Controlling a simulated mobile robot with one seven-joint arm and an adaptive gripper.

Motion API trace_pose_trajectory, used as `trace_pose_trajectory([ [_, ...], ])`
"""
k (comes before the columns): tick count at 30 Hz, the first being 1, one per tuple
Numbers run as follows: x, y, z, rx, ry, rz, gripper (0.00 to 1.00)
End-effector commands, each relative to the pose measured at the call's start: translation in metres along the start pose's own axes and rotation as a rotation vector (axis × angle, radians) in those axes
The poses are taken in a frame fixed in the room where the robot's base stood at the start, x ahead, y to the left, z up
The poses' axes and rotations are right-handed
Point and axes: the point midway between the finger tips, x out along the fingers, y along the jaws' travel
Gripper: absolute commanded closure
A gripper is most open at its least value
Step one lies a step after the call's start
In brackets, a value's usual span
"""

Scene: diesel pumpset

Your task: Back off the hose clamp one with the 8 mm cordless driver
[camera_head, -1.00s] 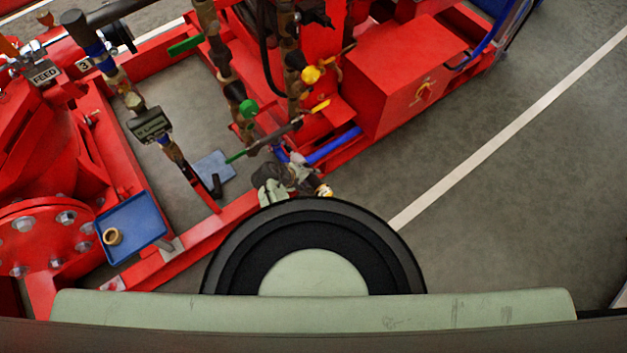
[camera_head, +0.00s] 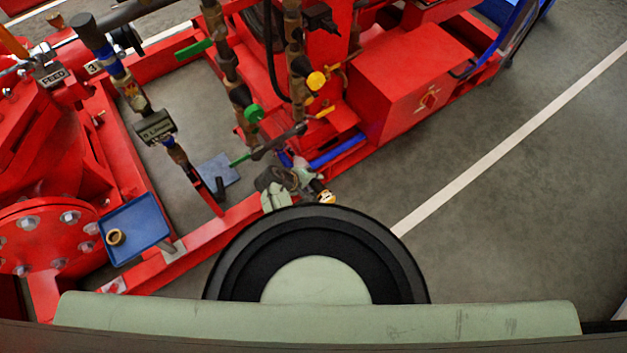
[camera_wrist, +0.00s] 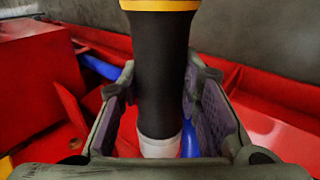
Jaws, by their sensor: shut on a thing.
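My gripper (camera_wrist: 157,112) is shut on the cordless driver (camera_wrist: 160,62), with a pad on each side of its black barrel. A yellow band crosses the driver at the top of the wrist view, and its pale grey end (camera_wrist: 160,146) points down between the fingers. In the head view the driver's yellow and white end (camera_head: 327,197) shows beside my wrist, low near the red frame; my fingers are hard to make out there. A blue hose (camera_head: 338,153) runs along the frame just above my gripper. I cannot make out the hose clamp in either view.
Dark vertical pipes with a yellow-handled valve (camera_head: 316,81) and a green-handled valve (camera_head: 252,113) stand close above my arm. A red box (camera_head: 410,85) is to the right. A blue tray (camera_head: 150,240) holds a brass ring (camera_head: 115,238). Open grey floor (camera_head: 510,230) lies right.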

Motion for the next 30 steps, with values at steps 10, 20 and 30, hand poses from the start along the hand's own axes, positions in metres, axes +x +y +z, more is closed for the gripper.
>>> trace_pose_trajectory([
  [10, -0.0008, 0.0015, -0.0013, 0.001, 0.002, 0.002, 1.00],
  [20, -0.0003, 0.0013, -0.0074, 0.002, 0.002, 0.002, 1.00],
  [30, -0.0006, 0.0016, -0.0100, 0.001, 0.001, 0.002, 1.00],
])
